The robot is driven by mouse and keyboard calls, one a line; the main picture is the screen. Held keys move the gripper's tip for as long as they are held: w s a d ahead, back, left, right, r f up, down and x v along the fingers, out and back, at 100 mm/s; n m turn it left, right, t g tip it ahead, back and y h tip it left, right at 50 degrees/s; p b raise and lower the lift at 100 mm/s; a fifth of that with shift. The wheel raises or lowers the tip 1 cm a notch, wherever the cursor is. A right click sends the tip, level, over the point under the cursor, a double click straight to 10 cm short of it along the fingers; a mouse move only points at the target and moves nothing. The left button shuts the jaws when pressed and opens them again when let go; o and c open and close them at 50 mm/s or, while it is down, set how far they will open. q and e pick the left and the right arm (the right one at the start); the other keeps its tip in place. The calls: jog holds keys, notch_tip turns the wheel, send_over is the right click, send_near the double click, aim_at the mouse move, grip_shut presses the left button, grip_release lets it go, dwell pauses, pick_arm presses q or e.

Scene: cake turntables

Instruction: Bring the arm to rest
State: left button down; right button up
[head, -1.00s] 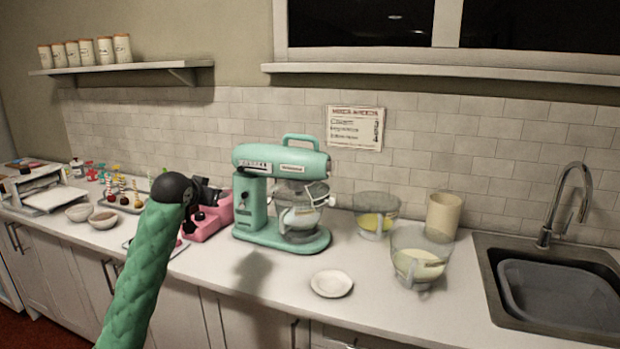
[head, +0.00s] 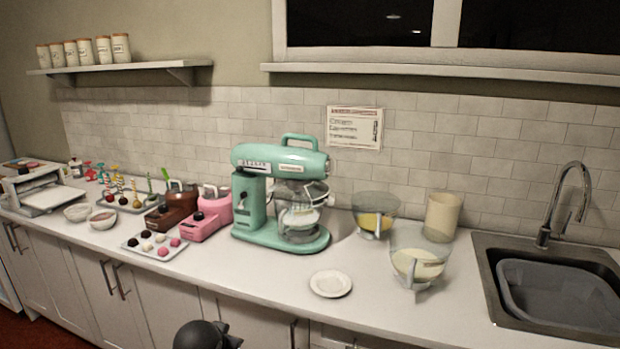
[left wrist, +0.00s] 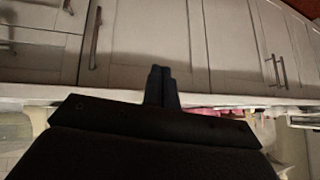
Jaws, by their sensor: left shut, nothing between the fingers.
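My left arm shows in the head view only as a dark rounded joint at the bottom edge, in front of the cabinets and below the counter top (head: 275,275). My left gripper (left wrist: 161,88) shows in the left wrist view with its two dark fingers together and nothing between them. It points toward the cabinet doors (left wrist: 150,45), which appear upside down. Whether it touches them I cannot tell. My right gripper is in neither view.
On the counter stand a green stand mixer (head: 283,205), a pink machine (head: 208,215), a brown machine (head: 172,207) and a tray of cake pops (head: 155,257). A small white plate (head: 331,284), glass bowls (head: 418,266) and a sink (head: 560,290) lie right. The counter's front middle is clear.

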pick_arm(q)
jog(key=s+d+f+g, duration=0.1)
jog(key=s+f+g, duration=0.1)
jog(key=s+f, duration=0.6)
jog(key=s+d+f+g, duration=0.2)
jog(key=s+f, duration=0.6)
jog(key=s, duration=0.7)
jog(key=s+d+f+g+h, duration=0.1)
jog(key=s+d+f+g, duration=0.1)
jog(key=s+f, duration=0.6)
jog(key=s+g, duration=0.1)
jog(key=s, duration=0.3)
jog(key=shift+f+n, duration=0.35)
jog(key=shift+n, duration=0.05)
